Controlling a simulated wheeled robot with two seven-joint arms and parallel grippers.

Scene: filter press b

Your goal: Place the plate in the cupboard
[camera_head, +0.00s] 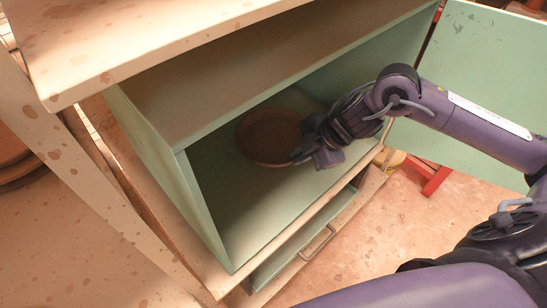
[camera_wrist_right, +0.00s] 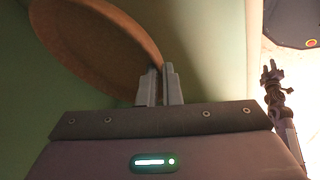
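The plate (camera_head: 268,136) is brown and round, and it is inside the green cupboard (camera_head: 212,205), in its open lower compartment. It also shows in the right wrist view (camera_wrist_right: 95,45), tilted, with its rim between the fingers. My right gripper (camera_head: 305,157) reaches into the compartment from the right, at the plate's right edge. Its fingers (camera_wrist_right: 160,85) are shut on the plate's rim. Whether the plate touches the compartment floor is hard to tell. What looks like my left gripper (camera_wrist_right: 270,75) shows small at the right of the wrist view; its finger gap is too small to judge.
The cupboard's green door (camera_head: 485,50) stands open at the right, behind my arm. A drawer with a handle (camera_head: 318,243) lies below the compartment. A pale spotted tabletop (camera_head: 110,40) overhangs at the upper left. A red object (camera_head: 437,180) stands on the floor at the right.

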